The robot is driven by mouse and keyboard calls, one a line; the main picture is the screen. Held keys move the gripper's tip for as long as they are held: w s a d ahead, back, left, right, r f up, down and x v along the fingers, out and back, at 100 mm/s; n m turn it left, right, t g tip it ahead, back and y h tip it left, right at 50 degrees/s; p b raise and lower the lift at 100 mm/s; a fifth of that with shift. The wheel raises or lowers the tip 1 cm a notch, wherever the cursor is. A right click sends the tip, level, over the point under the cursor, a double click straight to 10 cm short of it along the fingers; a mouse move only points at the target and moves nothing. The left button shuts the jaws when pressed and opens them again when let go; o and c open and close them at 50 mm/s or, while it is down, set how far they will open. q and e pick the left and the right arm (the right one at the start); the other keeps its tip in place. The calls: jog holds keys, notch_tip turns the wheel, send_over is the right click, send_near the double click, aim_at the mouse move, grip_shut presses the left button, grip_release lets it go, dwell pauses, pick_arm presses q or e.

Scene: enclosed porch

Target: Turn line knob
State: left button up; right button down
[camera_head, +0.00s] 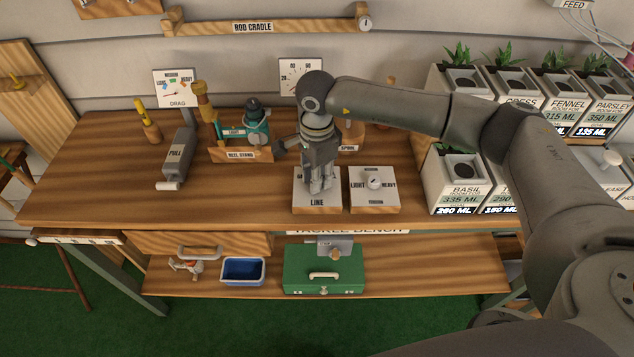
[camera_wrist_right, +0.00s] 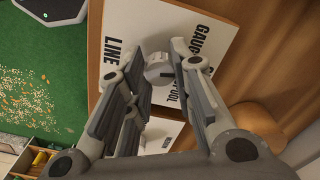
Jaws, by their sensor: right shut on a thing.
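The LINE panel (camera_head: 316,203) is a white-topped board on a wooden base near the bench's front edge. The line knob (camera_wrist_right: 157,68) is a small pale grey knob on it, seen between my fingertips in the wrist view. In the head view my gripper hides the knob. My right gripper (camera_head: 318,187) points down over the panel, its fingers on both sides of the knob and shut on it. In the wrist view the fingers (camera_wrist_right: 158,72) partly cover the panel's lettering. The knob's setting cannot be read. My left gripper is out of view.
The tension panel (camera_head: 374,203) with its own knob (camera_head: 374,181) stands close on the right. The reel stand (camera_head: 240,155) and grey PULL block (camera_head: 177,155) are to the left. Planter boxes (camera_head: 459,195) fill the bench's right end. A green tackle box (camera_head: 324,273) sits on the lower shelf.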

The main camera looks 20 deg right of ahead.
jog(key=shift+m+b, duration=0.85)
jog(key=shift+m, duration=0.35)
jog(key=c, duration=1.2)
grip_release()
notch_tip(320, 180, up, 12)
